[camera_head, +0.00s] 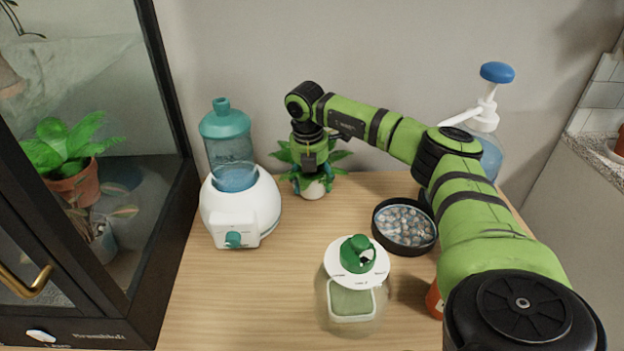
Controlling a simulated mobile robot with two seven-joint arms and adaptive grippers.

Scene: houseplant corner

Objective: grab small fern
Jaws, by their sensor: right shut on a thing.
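The gripper body hides the middle of the plant. The pot looks upright and seems to be on the table. My left gripper is not in view.
A white and teal humidifier-like device (240,206) stands left of the fern. A black dish of pebbles (404,226), a clear green-capped container (353,285) and a blue-topped pump bottle (490,130) stand nearby. A glass cabinet (150,120) borders the left; the table's front left is clear.

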